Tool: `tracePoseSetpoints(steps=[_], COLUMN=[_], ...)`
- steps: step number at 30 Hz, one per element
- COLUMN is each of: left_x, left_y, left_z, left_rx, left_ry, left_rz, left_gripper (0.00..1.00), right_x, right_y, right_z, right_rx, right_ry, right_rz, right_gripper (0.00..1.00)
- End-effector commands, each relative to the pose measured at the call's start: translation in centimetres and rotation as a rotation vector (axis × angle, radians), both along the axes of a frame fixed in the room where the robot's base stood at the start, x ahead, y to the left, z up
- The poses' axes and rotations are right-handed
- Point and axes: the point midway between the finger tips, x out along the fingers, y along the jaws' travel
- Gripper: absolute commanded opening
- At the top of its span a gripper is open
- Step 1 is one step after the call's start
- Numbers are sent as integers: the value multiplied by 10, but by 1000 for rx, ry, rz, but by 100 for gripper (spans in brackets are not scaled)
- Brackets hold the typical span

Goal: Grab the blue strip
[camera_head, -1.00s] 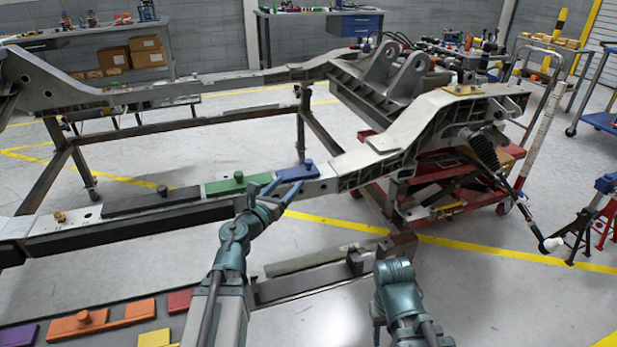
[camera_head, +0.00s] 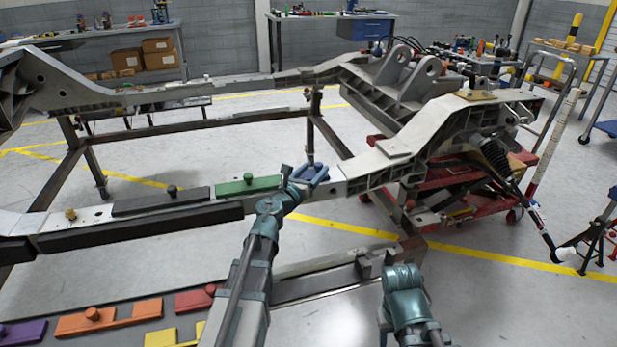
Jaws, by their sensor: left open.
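The blue strip (camera_head: 311,171) with its knob lies on the near chassis rail (camera_head: 360,166), at the right end of a row of strips. My left gripper (camera_head: 303,177) is open at the strip, with one finger raised at its left side and the other across its near side. The fingers partly cover the strip, and I cannot tell whether they touch it. My right arm shows at the lower middle right, but its gripper is not visible.
A green strip (camera_head: 248,185) and a dark grey strip (camera_head: 160,201) lie left on the same rail. Orange (camera_head: 110,318), red (camera_head: 193,301), yellow and purple strips lie at the lower left. A red cart (camera_head: 440,185) stands at the right.

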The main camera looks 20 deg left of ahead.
Motion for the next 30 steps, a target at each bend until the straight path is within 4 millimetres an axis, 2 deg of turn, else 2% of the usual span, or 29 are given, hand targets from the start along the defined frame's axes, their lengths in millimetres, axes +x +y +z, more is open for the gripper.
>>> tracePoseSetpoints(steps=[1, 6, 14, 25, 26, 30], left_x=[11, 34, 36, 36, 36, 36], left_y=[-1, -5, -7, -6, -6, -6], left_z=[-3, -3, -3, -3, -3, -3], left_rx=[0, 0, 0, 0, 0, 0], left_ry=[0, 0, 0, 0, 0, 0], left_rz=[-1, -1, 0, 0, 0, 0], left_gripper=[69, 69, 69, 3, 0, 0], right_x=[0, 0, 0, 0, 0, 0], right_y=[0, 0, 0, 0, 0, 0], right_z=[-3, -3, -3, -3, -3, -3], right_rx=[0, -1, -1, -1, -1, -1], right_ry=[0, 0, 0, 0, 0, 0], right_rz=[0, 0, 0, 0, 0, 0], right_gripper=[50, 50, 50, 50, 50, 50])
